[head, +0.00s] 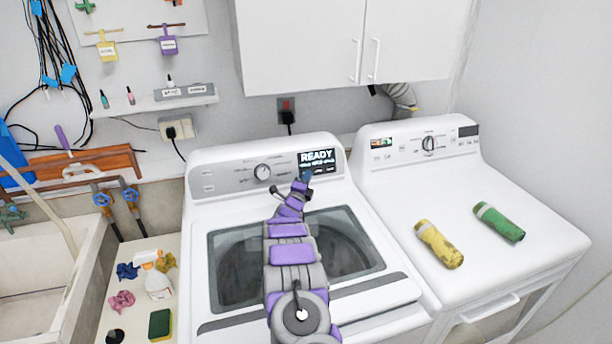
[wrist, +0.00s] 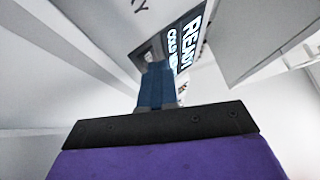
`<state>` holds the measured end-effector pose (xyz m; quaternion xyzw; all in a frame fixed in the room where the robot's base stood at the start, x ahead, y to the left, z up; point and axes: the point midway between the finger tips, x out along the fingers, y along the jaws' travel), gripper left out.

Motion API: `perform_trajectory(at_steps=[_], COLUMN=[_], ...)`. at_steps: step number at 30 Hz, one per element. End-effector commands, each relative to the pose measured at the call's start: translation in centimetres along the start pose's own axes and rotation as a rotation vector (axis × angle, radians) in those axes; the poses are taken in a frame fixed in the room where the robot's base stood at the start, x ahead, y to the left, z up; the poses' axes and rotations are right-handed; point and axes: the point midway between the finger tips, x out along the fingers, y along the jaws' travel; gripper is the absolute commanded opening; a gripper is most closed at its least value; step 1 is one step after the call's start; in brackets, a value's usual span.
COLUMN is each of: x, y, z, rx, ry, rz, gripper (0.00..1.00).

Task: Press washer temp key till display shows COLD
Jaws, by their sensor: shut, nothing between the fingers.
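The white washer (head: 203,207) stands at the centre, with a dark glass lid and a grey control panel. Its display (head: 317,156) reads READY in large letters, with a smaller line below. In the wrist view the display (wrist: 190,42) is tilted, and its smaller line appears to begin with COLD. Small dark keys lie under the display; their labels are too small to read, so I cannot tell which is the temp key. My gripper (head: 304,178) is shut and empty, its blue fingertips (wrist: 157,82) at the panel by the display's lower left. I cannot tell whether they touch a key.
A round knob (head: 263,172) is left of the display. Wall cabinets (head: 345,40) hang above. A sink (head: 45,270) is at left.

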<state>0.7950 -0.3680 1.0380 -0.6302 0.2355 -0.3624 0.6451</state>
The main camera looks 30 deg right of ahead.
Motion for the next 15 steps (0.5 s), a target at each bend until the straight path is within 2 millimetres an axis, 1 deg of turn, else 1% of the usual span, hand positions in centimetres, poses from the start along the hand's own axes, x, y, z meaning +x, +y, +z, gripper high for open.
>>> perform_trajectory(at_steps=[10, 15], x=[-0.01, -0.34], y=[-0.04, -0.44], z=[0.01, -0.29], rx=[0.001, 0.003], ry=[0.0, 0.001], rz=[0.0, -0.002], gripper=[0.0, 0.0])
